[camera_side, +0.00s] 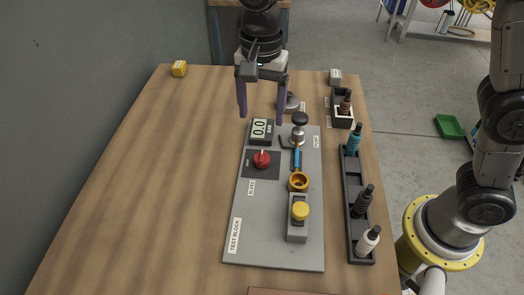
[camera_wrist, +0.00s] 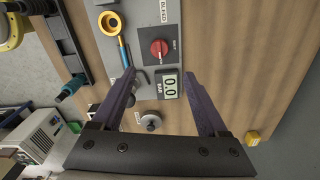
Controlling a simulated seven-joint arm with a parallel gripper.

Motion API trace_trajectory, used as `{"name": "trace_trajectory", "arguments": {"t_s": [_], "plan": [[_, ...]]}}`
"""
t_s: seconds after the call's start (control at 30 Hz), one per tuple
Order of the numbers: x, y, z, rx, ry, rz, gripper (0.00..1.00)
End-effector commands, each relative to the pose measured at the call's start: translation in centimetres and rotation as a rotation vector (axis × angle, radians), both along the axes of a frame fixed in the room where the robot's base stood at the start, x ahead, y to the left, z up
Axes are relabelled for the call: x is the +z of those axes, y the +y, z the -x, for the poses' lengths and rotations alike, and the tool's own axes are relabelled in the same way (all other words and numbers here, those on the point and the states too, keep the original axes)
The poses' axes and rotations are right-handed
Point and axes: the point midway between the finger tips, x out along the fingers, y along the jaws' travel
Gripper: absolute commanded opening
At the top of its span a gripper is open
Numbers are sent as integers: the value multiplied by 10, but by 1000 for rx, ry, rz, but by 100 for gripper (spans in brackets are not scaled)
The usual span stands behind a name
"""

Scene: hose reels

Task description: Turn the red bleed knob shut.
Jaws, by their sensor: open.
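The red bleed knob (camera_side: 262,160) sits on a dark square plate on the grey test block panel (camera_side: 270,240). It also shows in the wrist view (camera_wrist: 159,48), with a pale pointer line across it. A gauge (camera_side: 260,130) reading 0.0 is mounted just beyond the knob; it also shows in the wrist view (camera_wrist: 168,85). My gripper (camera_side: 262,115) is open and empty, with its two purple fingers pointing down above the far end of the panel. In the wrist view the fingers (camera_wrist: 160,75) lie apart on both sides of the gauge. Neither finger touches the knob.
A black-topped valve (camera_side: 299,125), a brass ring (camera_side: 298,181) and a yellow button (camera_side: 300,211) stand right of the knob. A dark rack (camera_side: 354,205) with bottles lies along the right. A yellow block (camera_side: 179,68) sits far left. The left table is clear.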

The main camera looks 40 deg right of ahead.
Motion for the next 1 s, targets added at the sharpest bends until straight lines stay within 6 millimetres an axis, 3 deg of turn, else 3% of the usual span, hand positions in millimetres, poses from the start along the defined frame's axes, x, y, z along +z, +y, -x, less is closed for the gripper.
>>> {"name": "trace_trajectory", "arguments": {"t_s": [0.6, 0.8, 1.0], "plan": [[-111, -2, 1, -2, 6, 3, 76], [-126, -2, 1, -2, 2, 2, 76], [-129, -2, 1, -1, 2, 1, 76]]}}
